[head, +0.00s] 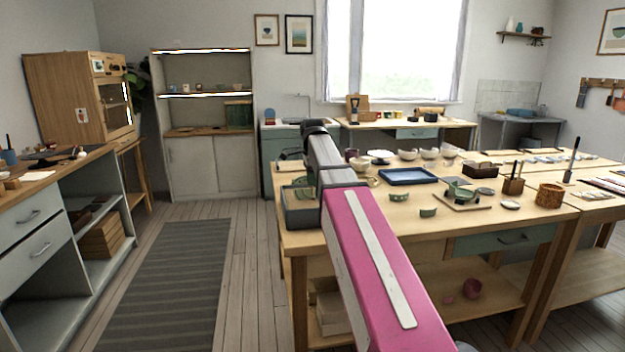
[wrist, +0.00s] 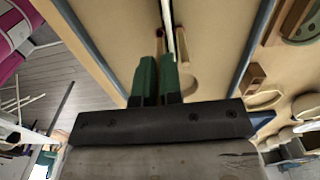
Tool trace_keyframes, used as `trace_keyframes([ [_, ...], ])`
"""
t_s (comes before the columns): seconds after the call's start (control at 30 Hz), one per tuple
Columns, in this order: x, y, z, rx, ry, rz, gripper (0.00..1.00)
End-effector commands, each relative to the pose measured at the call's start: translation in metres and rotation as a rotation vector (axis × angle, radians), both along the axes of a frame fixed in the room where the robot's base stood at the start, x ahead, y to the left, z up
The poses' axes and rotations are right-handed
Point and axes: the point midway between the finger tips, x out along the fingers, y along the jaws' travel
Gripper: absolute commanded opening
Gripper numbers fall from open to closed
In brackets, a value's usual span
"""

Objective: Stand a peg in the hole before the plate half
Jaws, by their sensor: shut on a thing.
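In the wrist view my gripper (wrist: 158,70) points down over a tan bed with its two green fingers close together. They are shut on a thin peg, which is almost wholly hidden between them. A plate half (wrist: 167,18) shows nearly edge-on as a thin pale strip just beyond the fingertips. A light wooden shape (wrist: 184,48) lies right beside it; I cannot tell what it is. The bed belongs to a dark-rimmed tray (wrist: 90,40). The hole is not visible.
Open floor with a striped rug (head: 165,290) lies to the left.

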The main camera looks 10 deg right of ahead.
Motion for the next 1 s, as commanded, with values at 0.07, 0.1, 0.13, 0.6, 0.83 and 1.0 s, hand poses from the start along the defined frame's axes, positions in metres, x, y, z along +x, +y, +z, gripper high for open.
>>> trace_keyframes([
  [0.07,0.0001,0.0,0.0,0.0,0.0,0.0,0.0],
  [0.1,0.0001,0.0,0.0,0.0,0.0,0.0,0.0],
  [0.13,0.0,0.0,-0.0001,0.0,0.0,0.0,0.0],
  [0.6,0.0,0.0,-0.0038,0.0,0.0,0.0,0.0],
  [0.83,0.0,0.0,-0.0038,0.0,0.0,0.0,0.0],
  [1.0,-0.0001,0.0,-0.0052,0.0,0.0,0.0,0.0],
])
